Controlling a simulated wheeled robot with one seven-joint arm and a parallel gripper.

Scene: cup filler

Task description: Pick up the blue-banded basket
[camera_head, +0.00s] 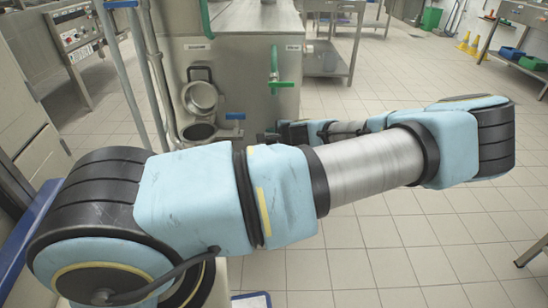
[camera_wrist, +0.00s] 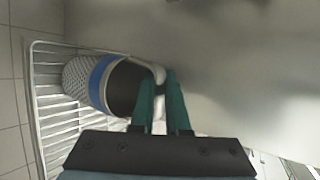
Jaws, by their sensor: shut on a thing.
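The blue-banded basket (camera_wrist: 80,78) is in the wrist view, left of centre. It has a pale mesh wall, a blue band and a dark open mouth turned toward my gripper. My gripper (camera_wrist: 163,80) has two teal fingers, close together at the right side of the basket's mouth, shut on its pale rim or handle part. The exact contact is partly hidden by the fingers. The basket lies at or over a white wire rack (camera_wrist: 46,112); I cannot tell whether it touches it. In the head view I cannot make out the basket or my fingers behind my arm.
A large steel machine (camera_head: 235,75) with a green-handled pipe stands beyond my arm. A steel table (camera_head: 335,60) is behind it to the right. The tiled floor at right is mostly open. A smooth grey surface (camera_wrist: 240,60) fills the wrist view's right side.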

